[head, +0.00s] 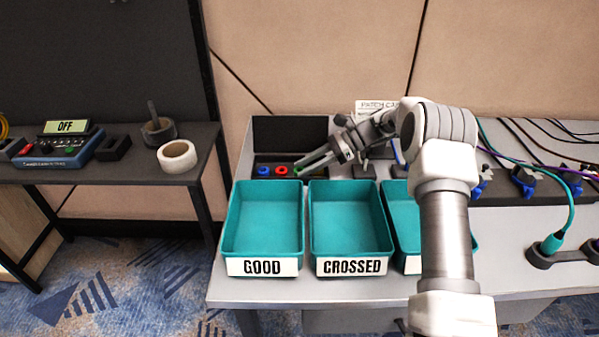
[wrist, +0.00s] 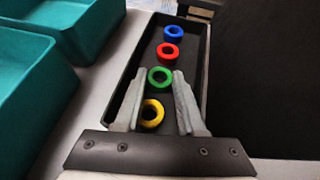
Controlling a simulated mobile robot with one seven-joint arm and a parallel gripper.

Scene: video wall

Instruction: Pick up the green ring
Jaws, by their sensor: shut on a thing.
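The green ring (wrist: 160,76) lies in a narrow black box, in line with a blue ring (wrist: 174,32), a red ring (wrist: 167,50) and a yellow ring (wrist: 151,113). My gripper (wrist: 158,77) is shut on the green ring, with one finger at each side of it. The yellow ring shows nearer, between the fingers. In the head view my gripper (head: 299,168) reaches into the box from the right, and its fingers mostly hide the green ring. The blue ring (head: 263,171) and the red ring (head: 281,171) show to its left.
The black box (head: 290,135) has a raised lid at the back. Teal bins marked GOOD (head: 262,220) and CROSSED (head: 350,220) stand in front of it, with a third bin partly behind my arm. Cables and a dark panel are at the right. A side table (head: 100,175) stands left.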

